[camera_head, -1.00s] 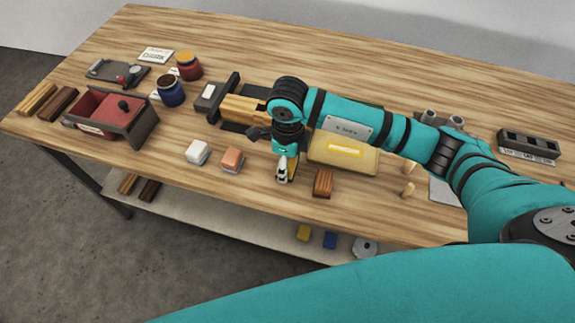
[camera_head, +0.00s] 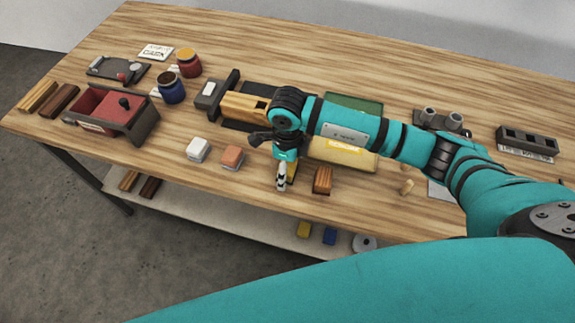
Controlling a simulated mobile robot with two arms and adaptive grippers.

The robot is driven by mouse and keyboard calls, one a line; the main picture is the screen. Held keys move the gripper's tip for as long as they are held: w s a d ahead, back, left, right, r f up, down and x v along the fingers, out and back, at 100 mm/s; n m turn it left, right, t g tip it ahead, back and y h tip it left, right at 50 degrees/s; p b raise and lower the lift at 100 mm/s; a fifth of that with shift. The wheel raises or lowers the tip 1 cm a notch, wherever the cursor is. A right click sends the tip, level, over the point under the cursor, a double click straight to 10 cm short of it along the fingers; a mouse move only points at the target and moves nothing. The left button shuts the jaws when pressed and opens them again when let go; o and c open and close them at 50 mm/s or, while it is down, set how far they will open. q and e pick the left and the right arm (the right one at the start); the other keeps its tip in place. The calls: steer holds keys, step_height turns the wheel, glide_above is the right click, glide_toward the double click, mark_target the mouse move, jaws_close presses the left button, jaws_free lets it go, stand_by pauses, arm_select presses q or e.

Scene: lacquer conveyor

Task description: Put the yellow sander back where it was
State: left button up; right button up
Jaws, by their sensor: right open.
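The yellow sander (camera_head: 292,169) stands near the front edge of the bench, in a row with a white block (camera_head: 198,150), an orange block (camera_head: 232,157) and a brown block (camera_head: 322,180). Only a narrow yellow strip of it shows; my right gripper hides the rest. My right gripper (camera_head: 282,183) points down at the sander with its jaws open. I cannot tell whether the fingers touch it. My left gripper is not in view.
A yellow box (camera_head: 343,155) lies partly under my right arm. A wooden clamp-like piece (camera_head: 243,106) is behind the gripper. A red bin (camera_head: 105,112) and jars (camera_head: 171,90) stand left. The bench front (camera_head: 150,165) left of the blocks is clear.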

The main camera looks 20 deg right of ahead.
steer(key=shift+r, duration=0.5)
step_height(320, 180, up, 11)
steer(key=b, duration=0.2)
steer(key=shift+r+b, duration=0.15)
steer(key=shift+b, duration=0.25)
